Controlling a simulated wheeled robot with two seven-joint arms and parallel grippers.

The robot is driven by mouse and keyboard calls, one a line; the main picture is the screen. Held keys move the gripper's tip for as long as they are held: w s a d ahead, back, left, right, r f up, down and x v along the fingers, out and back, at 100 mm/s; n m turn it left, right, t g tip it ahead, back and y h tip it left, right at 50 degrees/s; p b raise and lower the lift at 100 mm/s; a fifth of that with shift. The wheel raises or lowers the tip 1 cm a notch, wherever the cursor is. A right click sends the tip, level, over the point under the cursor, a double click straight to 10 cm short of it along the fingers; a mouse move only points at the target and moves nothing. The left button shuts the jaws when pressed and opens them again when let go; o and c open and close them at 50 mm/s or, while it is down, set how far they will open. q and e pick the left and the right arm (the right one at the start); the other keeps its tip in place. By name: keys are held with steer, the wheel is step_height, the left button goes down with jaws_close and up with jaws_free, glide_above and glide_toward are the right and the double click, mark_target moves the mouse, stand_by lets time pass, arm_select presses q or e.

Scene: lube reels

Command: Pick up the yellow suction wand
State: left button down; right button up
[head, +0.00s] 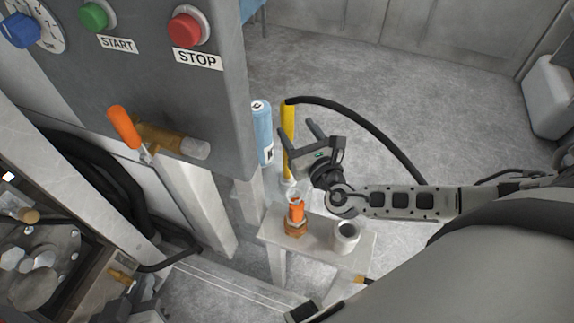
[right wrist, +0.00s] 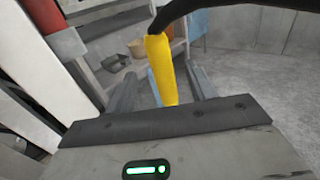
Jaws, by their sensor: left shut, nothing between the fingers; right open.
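The yellow suction wand (head: 288,112) stands upright beside the grey cabinet in the head view. A black hose leaves its top. My right gripper (head: 294,129) is open and level with the wand's upper part, and one finger crosses in front of it. In the right wrist view the wand (right wrist: 161,70) appears between the two open fingers (right wrist: 162,90). Its lower end is hidden by the gripper body, and I cannot tell whether a finger touches it.
A blue can (head: 262,130) stands just left of the wand. The cabinet (head: 225,90) with start and stop buttons is on the left. The floor behind is clear.

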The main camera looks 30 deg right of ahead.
mark_target(284, 111)
steer(key=w, duration=0.8)
steer(key=shift+d+f, duration=0.2)
steer(key=shift+d, duration=0.05)
jaws_close()
